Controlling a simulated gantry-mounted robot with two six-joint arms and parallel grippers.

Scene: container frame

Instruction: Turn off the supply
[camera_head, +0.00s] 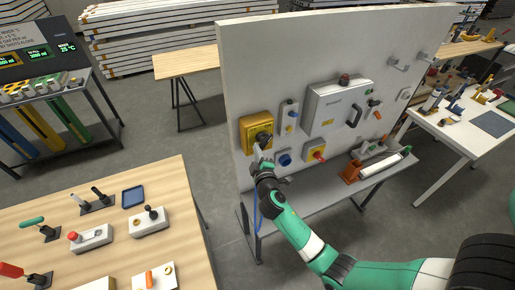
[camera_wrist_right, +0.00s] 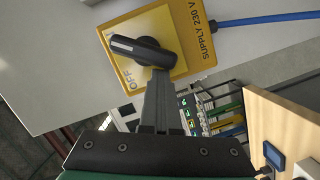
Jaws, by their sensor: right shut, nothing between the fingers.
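The supply switch (camera_head: 256,131) is a yellow box at the left of the upright white panel, with a black rotary handle. In the right wrist view its yellow plate (camera_wrist_right: 196,53) reads "SUPPLY 230 V" and "OFF". The handle (camera_wrist_right: 138,48) points toward the plate's lettered left edge, between "OFF" and another label it mostly covers. My right gripper (camera_head: 264,153) is in front of the switch's lower part. In the wrist view its fingers (camera_wrist_right: 159,78) are shut and empty, with the tips at the handle's side; I cannot tell whether they touch. My left gripper is not in view.
The panel (camera_head: 236,60) also carries a blue-button box (camera_head: 285,160), a red-handled yellow switch (camera_head: 316,152) and a grey cabinet (camera_head: 327,105), close by to the right. A shelf (camera_head: 300,195) juts out below. A wooden table (camera_head: 100,225) stands at the left.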

